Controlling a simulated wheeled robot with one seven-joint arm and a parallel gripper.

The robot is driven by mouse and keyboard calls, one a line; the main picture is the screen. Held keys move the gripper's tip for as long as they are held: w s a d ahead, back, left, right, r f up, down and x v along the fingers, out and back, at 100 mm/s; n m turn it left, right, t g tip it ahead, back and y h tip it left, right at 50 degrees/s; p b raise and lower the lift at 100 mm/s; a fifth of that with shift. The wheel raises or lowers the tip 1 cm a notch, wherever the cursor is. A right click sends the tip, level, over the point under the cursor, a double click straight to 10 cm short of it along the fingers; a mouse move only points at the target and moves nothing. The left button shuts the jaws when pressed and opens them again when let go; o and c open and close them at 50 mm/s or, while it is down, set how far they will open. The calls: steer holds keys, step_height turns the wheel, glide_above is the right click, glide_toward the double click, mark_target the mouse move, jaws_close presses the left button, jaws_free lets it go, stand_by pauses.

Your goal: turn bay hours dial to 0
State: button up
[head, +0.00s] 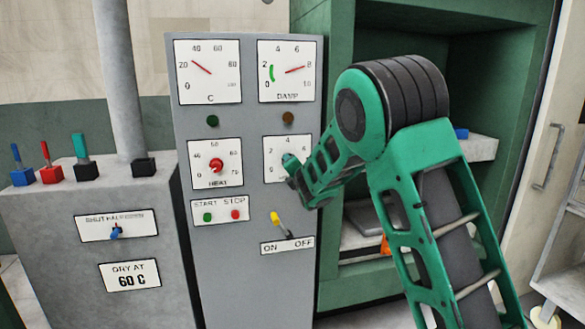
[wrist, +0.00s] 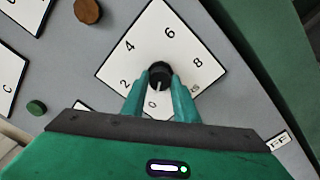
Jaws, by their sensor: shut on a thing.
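My gripper (wrist: 158,84) is shut on this knob. In the head view the same dial plate (head: 295,144) is on the grey panel, right of the HEAT dial. My gripper (head: 289,163) and arm cover its knob, its right side and any name label there.
The HEAT dial (head: 216,165) with a red knob sits left of it. Below are the START and STOP buttons (head: 220,212) and a yellow-tipped ON/OFF lever (head: 277,220). Two gauges are above.

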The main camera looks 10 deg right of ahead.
steer(key=shift+a+f, duration=0.2)
steer(key=shift+f, duration=0.25)
steer(key=o, duration=1)
steer(key=shift+o, duration=0.2)
steer(key=shift+r, duration=0.15)
steer(key=shift+d, duration=0.1)
steer(key=shift+s+r, duration=0.1)
steer(key=s, duration=1)
steer(key=shift+s, duration=0.25)
